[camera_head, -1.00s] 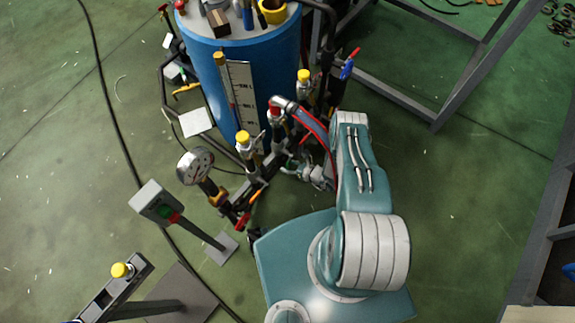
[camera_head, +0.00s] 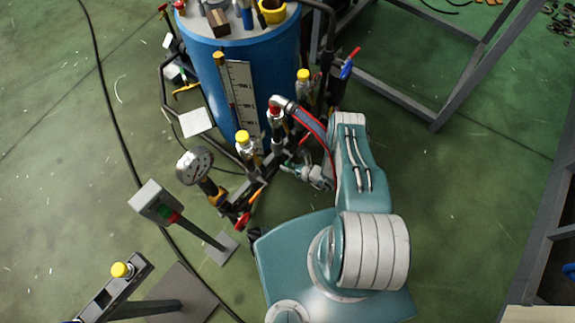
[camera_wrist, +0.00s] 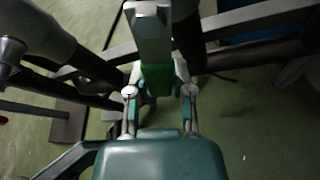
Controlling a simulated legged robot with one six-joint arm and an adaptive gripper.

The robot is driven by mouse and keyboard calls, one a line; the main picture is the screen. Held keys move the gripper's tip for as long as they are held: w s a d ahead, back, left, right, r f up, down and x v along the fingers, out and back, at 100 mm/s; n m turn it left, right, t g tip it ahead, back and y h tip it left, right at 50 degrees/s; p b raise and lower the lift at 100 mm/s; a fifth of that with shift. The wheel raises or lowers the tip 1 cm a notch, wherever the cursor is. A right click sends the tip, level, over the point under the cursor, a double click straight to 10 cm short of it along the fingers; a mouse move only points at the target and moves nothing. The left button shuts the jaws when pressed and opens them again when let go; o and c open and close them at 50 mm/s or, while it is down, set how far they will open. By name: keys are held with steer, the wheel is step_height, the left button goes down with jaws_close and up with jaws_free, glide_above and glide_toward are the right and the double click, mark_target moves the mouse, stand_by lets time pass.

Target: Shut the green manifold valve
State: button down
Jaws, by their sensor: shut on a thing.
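The green valve handle (camera_wrist: 158,80) is upright in the middle of the wrist view, with a grey block-like part above it. My gripper (camera_wrist: 160,92) has a finger on each side of the handle and is shut on it. In the head view my gripper (camera_head: 294,167) reaches in from the right to the pipe manifold (camera_head: 262,180) in front of the blue drum. There the green handle is small and mostly hidden by the gripper and fittings, so its angle is hard to tell.
A pressure gauge (camera_head: 194,165) and yellow-capped fittings (camera_head: 243,137) stand close by on the manifold. A red-lined hose (camera_head: 313,122) arches just above my gripper. The blue drum (camera_head: 245,85) is behind. A grey post box (camera_head: 156,201) stands at left; open floor lies right.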

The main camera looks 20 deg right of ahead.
steer(key=m+y, duration=0.1)
steer(key=s+a+r+m, duration=0.1)
steer(key=shift+a+m+g+y, duration=0.3)
steer(key=shift+g+y, duration=0.1)
steer(key=shift+s+a+r+m+y, duration=0.25)
steer(key=shift+r+m+y, duration=0.55)
steer(key=shift+m, duration=0.55)
steer(key=shift+s+a+r+m+y, duration=0.15)
steer(key=shift+a+r+m+y, duration=0.3)
steer(key=shift+r+m, duration=0.75)
steer(key=shift+s+a+r+m+y, duration=0.25)
steer(key=shift+r+m+y, duration=0.4)
steer(key=shift+m, duration=0.9)
steer(key=shift+w, duration=0.1)
steer(key=shift+c, duration=2.4)
jaws_free()
